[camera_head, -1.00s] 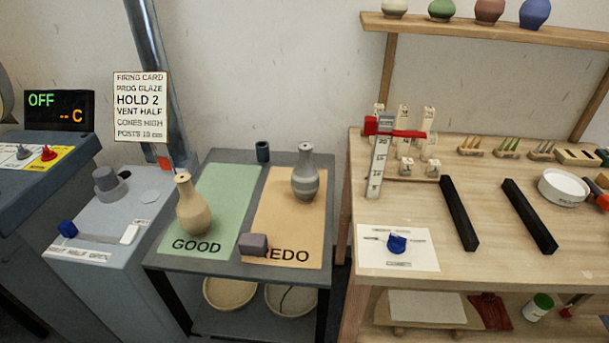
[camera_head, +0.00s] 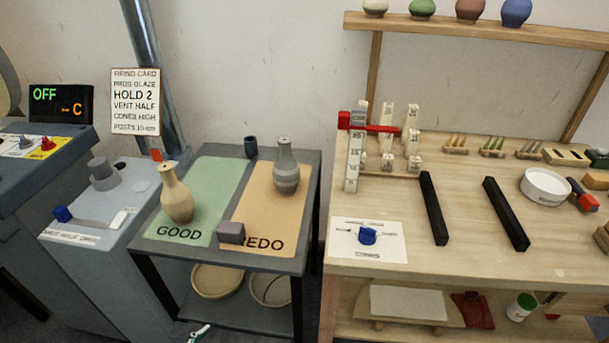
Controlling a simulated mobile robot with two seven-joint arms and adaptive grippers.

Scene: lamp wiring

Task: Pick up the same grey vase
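The grey vase (camera_head: 286,168) stands upright on the orange REDO mat (camera_head: 262,208) of the small dark table. A tan vase (camera_head: 177,196) stands upright to its left, on the green GOOD mat (camera_head: 216,180). Neither of my grippers can be made out in the head view. A small white and green tip of something shows at the bottom edge, too little to identify.
A grey block (camera_head: 232,232) lies at the REDO mat's front left, and a small dark cup (camera_head: 251,147) stands behind the mats. The wooden workbench (camera_head: 460,230) on the right holds black bars, cones and a white dish (camera_head: 546,187). A grey cabinet (camera_head: 95,225) stands left.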

